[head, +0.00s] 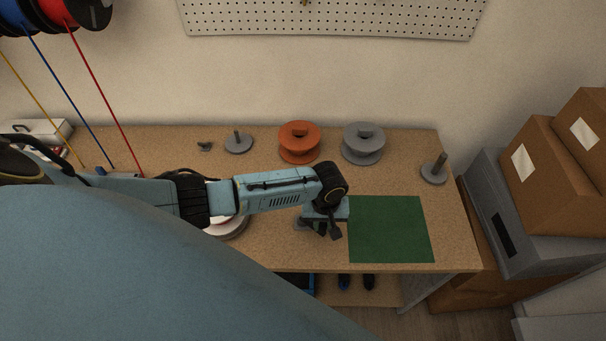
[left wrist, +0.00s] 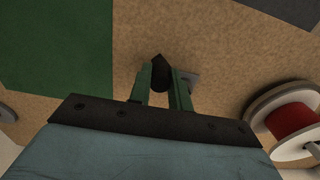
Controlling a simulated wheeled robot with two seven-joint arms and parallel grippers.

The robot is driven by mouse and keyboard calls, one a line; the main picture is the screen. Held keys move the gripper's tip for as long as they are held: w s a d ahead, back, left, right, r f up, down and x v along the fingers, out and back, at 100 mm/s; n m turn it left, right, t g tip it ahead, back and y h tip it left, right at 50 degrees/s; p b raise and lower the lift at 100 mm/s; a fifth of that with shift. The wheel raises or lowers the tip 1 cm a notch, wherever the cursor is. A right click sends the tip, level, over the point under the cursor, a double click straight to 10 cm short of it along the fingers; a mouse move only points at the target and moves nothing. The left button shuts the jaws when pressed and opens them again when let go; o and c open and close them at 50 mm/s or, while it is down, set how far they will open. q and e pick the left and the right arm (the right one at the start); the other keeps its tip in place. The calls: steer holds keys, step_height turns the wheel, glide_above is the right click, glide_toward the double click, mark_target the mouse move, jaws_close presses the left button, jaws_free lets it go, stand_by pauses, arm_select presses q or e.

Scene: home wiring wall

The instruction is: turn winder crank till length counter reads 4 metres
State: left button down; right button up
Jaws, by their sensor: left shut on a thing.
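My left gripper (head: 322,219) reaches down over the bench just left of the green mat. In the left wrist view its two green fingers (left wrist: 164,88) are closed on a dark, pointed knob-like piece (left wrist: 160,72). I cannot tell if this is the winder's crank knob. A small grey base plate (left wrist: 189,78) lies on the bench beside the fingers. A reel with pale flanges and red wire (left wrist: 294,122) stands apart from the gripper; in the head view my arm partly hides this reel (head: 236,225). No length counter reading can be made out. My right gripper is not seen.
An orange spool (head: 299,145), a grey spool (head: 363,147) and a grey peg stand (head: 434,172) stand along the bench's back and right. The green mat (head: 391,229) is bare. Cardboard boxes (head: 548,165) stand right of the bench. Coloured wires run down at the left.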

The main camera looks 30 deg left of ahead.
arm_select(q)
steer(key=shift+s+a+r+p, duration=0.1)
steer(key=shift+s+a+p, duration=0.55)
steer(key=shift+s+p, duration=0.25)
steer(key=shift+s+a, duration=0.1)
steer(key=shift+s+a+p, duration=0.25)
steer(key=shift+s+p, duration=0.1)
steer(key=shift+p, duration=0.3)
steer(key=shift+s+a+p, duration=0.35)
steer(key=shift+s+p, duration=0.05)
steer(key=shift+s, duration=0.05)
